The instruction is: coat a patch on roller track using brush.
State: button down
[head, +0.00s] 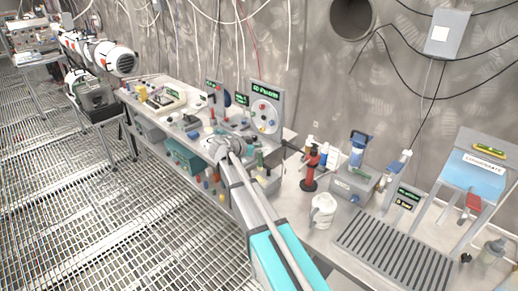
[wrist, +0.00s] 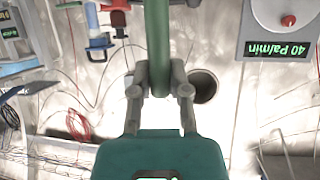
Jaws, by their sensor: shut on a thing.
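My gripper (wrist: 160,76) is shut on a dark green rod (wrist: 158,30) in the wrist view. The rod looks like the handle of the brush, but no bristles show and its far end runs out of the picture. In the head view my arm reaches away over the bench, and my gripper (head: 230,147) is small at its end, so the held rod is not clear there. A flat grey panel with dark slats (head: 395,250), which looks like the roller track, lies on the near bench to the right of my arm. No coated patch can be made out on it.
A white mug (head: 322,211) and a red-black stand (head: 311,168) stand left of the panel. A blue-topped rack (head: 474,175) and a grey bottle (head: 491,253) are at the right. The far bench (head: 165,101) is crowded. Grating floor (head: 100,200) is clear at left.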

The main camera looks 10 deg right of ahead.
aim_at(260, 166)
jog(key=shift+f, duration=0.15)
jog(key=shift+f+b, duration=2.85)
jog(key=shift+b, duration=0.15)
jog(key=shift+f+b, duration=1.05)
jog(key=shift+w+d+r, duration=0.1)
jog(key=shift+w+d, duration=0.5)
jog(key=shift+d, duration=0.2)
jog(key=shift+w+d+r, duration=0.1)
jog(key=shift+w+d, duration=0.45)
jog(key=shift+d, duration=0.25)
jog(key=shift+w+a+f, duration=0.1)
jog(key=shift+w+a, duration=0.25)
jog(key=shift+w, duration=0.1)
jog(key=shift+s, duration=0.1)
jog(key=shift+s+a, duration=0.6)
jog(key=shift+a, duration=0.2)
jog(key=shift+s+a, duration=0.55)
jog(key=shift+a, duration=0.25)
